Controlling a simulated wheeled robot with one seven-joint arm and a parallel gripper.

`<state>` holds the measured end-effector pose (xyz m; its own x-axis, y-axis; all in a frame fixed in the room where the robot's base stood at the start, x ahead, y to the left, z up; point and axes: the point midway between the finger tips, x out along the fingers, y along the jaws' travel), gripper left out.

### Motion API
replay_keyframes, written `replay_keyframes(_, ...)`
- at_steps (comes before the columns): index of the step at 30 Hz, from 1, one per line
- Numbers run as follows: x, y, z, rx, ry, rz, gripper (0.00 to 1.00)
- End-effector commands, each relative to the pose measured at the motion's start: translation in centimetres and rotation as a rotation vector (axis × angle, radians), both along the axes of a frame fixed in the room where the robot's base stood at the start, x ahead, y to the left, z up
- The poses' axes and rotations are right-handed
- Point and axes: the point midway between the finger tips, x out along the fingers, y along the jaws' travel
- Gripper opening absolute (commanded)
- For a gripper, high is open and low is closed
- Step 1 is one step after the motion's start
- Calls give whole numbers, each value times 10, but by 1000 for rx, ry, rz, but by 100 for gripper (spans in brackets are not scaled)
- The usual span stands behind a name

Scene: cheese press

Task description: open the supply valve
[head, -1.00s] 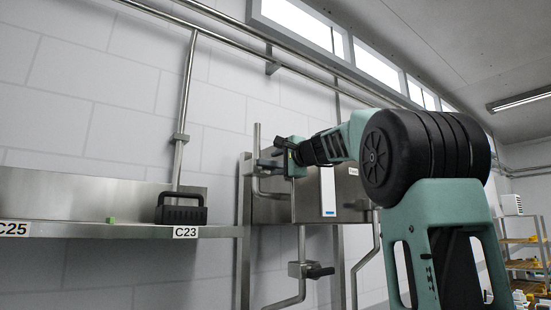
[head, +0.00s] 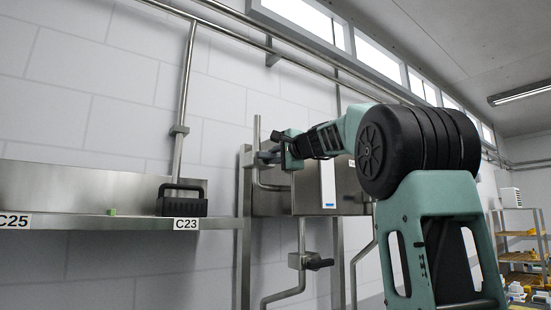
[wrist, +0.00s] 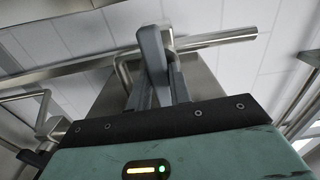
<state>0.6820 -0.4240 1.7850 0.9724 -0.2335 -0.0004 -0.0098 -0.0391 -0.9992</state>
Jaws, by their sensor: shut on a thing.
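My gripper (head: 277,147) is at the upper valve, beside the upright pipe (head: 257,142) left of the steel cabinet. In the wrist view my gripper's fingers (wrist: 162,88) are shut on a grey valve handle (wrist: 151,48). The handle stands up between and beyond the fingers, close to a steel pipe (wrist: 222,37). The valve body is mostly hidden by my gripper in the head view.
A lower valve (head: 296,261) with a black handle sits on a pipe below the cabinet (head: 306,190). Pipes run along the wall.

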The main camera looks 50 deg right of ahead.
Motion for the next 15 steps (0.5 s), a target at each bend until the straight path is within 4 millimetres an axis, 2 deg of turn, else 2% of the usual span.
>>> replay_keyframes(8, 0, 0, -6, -166, 40, 0, 0)
replay_keyframes(15, 0, 0, -6, -383, 92, -1, 0)
